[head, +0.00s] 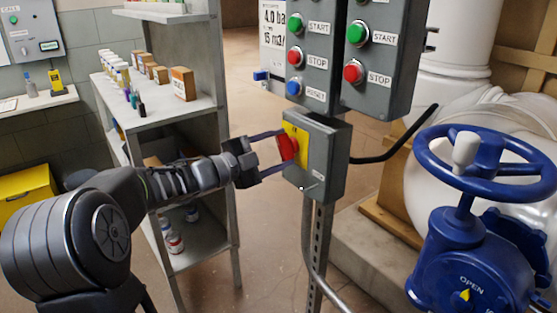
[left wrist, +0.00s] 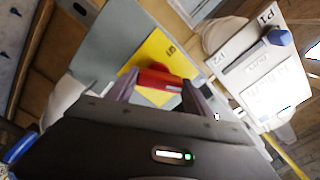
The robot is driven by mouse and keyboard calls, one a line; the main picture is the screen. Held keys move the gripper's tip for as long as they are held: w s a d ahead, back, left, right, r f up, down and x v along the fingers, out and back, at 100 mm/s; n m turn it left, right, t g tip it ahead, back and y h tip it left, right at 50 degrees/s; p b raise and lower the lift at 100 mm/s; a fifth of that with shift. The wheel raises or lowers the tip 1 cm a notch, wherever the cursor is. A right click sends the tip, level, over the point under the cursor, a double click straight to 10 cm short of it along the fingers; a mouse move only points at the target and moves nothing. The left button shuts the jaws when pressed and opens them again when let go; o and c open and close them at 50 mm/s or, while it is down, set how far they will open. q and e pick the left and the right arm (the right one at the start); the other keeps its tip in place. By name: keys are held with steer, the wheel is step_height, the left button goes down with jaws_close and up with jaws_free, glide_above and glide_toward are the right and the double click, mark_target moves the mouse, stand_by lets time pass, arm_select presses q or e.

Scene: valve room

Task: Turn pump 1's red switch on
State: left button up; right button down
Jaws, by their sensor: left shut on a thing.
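The red switch (head: 286,146) sits on a yellow plate (head: 298,135) on the face of a small grey box (head: 328,160), below two button boxes on a post. My left gripper (head: 279,152) reaches it from the left, its two fingers around the red handle. In the left wrist view the red handle (left wrist: 160,79) lies between the two fingertips (left wrist: 158,88), in front of the yellow plate (left wrist: 156,62). The gripper is shut on the handle. The switch's markings are too small to read. My right gripper is in neither view.
Grey button boxes (head: 383,50) with START and STOP buttons hang just above the switch box. A shelf (head: 195,105) with bottles and cartons stands behind my left arm. A blue valve handwheel (head: 487,160) stands at the right, and a black cable (head: 396,145) leaves the switch box.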

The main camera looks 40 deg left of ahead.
arm_select(q)
steer(key=m+b, duration=0.2)
steer(key=shift+f+m, duration=0.2)
steer(key=shift+m, duration=0.2)
steer(key=shift+r+m+b, duration=0.15)
steer(key=shift+m+b, duration=1.3)
steer(key=shift+m, duration=0.25)
steer(key=o, duration=1.4)
steer(key=shift+c, duration=0.2)
steer(key=shift+r, duration=0.1)
steer(key=shift+s, duration=0.15)
steer(key=p+v, duration=0.1)
steer(key=v, duration=0.6)
steer(key=shift+s, duration=0.3)
steer(key=shift+a, duration=0.1)
